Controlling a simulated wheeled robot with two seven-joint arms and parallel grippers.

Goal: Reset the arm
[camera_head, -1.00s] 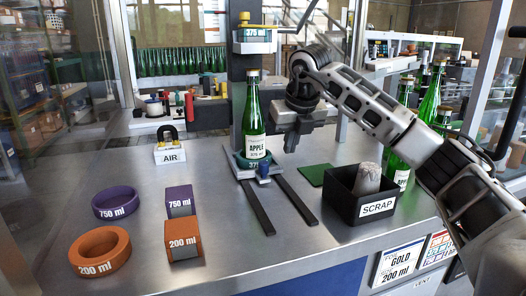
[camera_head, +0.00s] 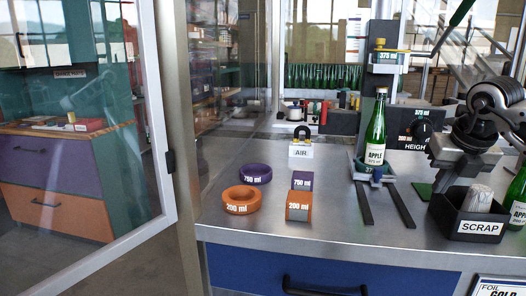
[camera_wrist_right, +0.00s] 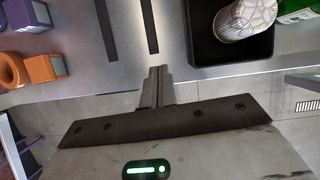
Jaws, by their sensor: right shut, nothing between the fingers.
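My right arm comes in from the right edge of the head view. In the right wrist view the closed fingers (camera_wrist_right: 158,72) are over the counter's front edge area, between the dark rails and the scrap box. A green APPLE bottle (camera_head: 376,136) stands upright in its holder (camera_head: 388,173), apart from the gripper. My left gripper is not in view.
The black SCRAP box (camera_head: 478,227) holds a crumpled pale piece (camera_head: 478,197). Purple (camera_head: 255,174) and orange (camera_head: 242,199) rings, 750 ml and 200 ml blocks (camera_head: 299,206), and the AIR stand (camera_head: 300,150) sit left. A glass door frame (camera_head: 160,150) stands open at left.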

